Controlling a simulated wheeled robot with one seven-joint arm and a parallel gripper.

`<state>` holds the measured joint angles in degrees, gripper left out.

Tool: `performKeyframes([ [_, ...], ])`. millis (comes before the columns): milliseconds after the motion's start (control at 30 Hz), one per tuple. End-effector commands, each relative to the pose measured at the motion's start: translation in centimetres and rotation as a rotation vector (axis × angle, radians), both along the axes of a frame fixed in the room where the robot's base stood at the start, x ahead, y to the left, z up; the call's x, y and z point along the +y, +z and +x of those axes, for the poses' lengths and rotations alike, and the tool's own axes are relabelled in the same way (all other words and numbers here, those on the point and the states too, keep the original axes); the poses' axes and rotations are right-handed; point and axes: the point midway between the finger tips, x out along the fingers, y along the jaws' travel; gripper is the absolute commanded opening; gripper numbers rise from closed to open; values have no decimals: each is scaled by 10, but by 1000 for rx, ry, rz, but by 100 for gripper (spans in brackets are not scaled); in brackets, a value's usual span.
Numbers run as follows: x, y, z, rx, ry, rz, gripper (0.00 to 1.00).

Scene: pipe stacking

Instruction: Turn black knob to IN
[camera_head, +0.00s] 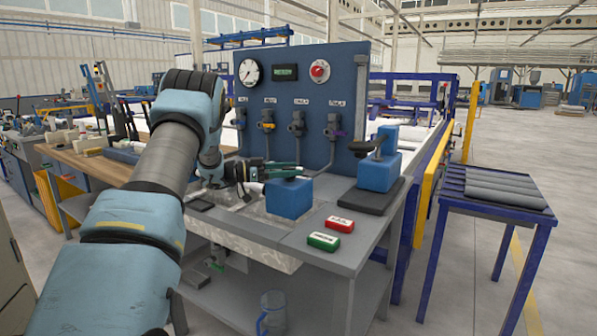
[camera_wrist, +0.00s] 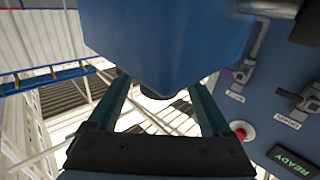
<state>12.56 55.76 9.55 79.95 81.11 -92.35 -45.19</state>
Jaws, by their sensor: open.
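No knob marked IN can be made out. A blue block with a black handle (camera_head: 372,145) on top stands on a dark base plate at the bench's right side; whether this handle is the black knob I cannot tell. My gripper (camera_head: 287,170), with green fingers, is open above the bench, left of that handle and apart from it. In the wrist view the two fingers of my gripper (camera_wrist: 158,96) stand spread, with a large blue body (camera_wrist: 168,40) filling the view beyond them. Contact with it cannot be told.
A second blue block (camera_head: 289,198) stands just below my gripper. The blue panel (camera_head: 345,100) behind carries a gauge (camera_head: 249,71), a READY display (camera_head: 285,72), a red knob (camera_head: 319,71) and several valves. Red (camera_head: 339,224) and green (camera_head: 323,241) labelled blocks lie at the front edge.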

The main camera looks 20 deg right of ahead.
Motion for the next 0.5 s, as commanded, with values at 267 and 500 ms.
performKeyframes([
  [267, 55, -1, 3, -1, 2, 1, 83],
  [500, 76, 0, 4, -1, 1, 1, 83],
])
